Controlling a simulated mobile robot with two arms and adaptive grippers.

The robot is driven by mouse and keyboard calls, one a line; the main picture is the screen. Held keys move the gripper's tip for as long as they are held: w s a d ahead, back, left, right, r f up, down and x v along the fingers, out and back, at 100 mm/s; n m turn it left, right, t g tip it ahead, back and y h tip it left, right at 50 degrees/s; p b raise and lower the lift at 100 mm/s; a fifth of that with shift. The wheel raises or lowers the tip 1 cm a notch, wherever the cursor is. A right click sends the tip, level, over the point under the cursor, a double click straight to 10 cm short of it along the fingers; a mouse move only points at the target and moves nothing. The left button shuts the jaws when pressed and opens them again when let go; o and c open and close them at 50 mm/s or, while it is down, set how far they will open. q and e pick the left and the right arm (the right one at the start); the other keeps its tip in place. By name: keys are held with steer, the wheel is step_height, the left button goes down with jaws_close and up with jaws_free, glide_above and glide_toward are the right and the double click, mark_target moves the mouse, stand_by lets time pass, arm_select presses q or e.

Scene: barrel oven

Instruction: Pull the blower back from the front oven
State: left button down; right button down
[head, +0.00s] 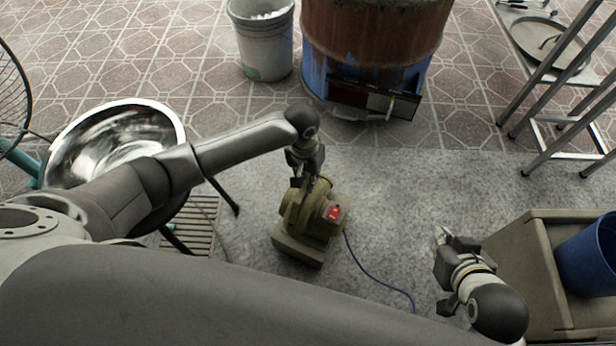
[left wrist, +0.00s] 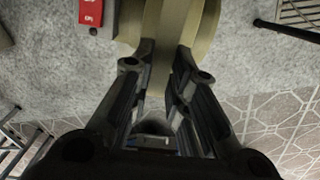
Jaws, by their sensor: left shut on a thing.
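The blower (head: 308,215) is an olive-tan unit with a red switch, standing on the grey floor in the middle of the head view. My left gripper (head: 307,180) reaches down onto its top and is shut on it. In the left wrist view, the fingers (left wrist: 163,65) close around a tan part of the blower (left wrist: 150,25), with the red switch at upper left. The front oven (head: 370,50) is a rusty brown and blue barrel beyond the blower, with clear floor between them. My right gripper (head: 442,240) is at lower right, apart from the blower; its fingertips are too small to judge.
A blue cord (head: 375,272) runs from the blower across the floor. A steel bowl (head: 110,125) and a floor grate (head: 200,222) are at left. A white bucket (head: 263,45) stands beside the oven. A tan cabinet (head: 520,262) with a blue bin (head: 590,255) is at right.

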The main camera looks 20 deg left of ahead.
arm_select(q)
steer(key=shift+w+d+b, duration=0.1)
steer(key=shift+w+b, duration=0.15)
steer(key=shift+b, duration=0.25)
steer(key=shift+f+b, duration=0.2)
steer(key=shift+b, duration=0.1)
steer(key=shift+f, duration=0.1)
arm_select(e)
steer(key=w+a+r+t+y, duration=0.1)
steer(key=w+a+r+t, duration=0.1)
steer(key=w+r+t, duration=0.3)
steer(key=shift+w+a+r+y, duration=0.3)
steer(key=shift+w+a+r, duration=0.1)
steer(key=shift+w+r, duration=0.6)
arm_select(q)
steer(key=shift+f, duration=0.5)
arm_select(e)
steer(key=shift+r+t, duration=0.35)
steer(key=shift+t, duration=0.05)
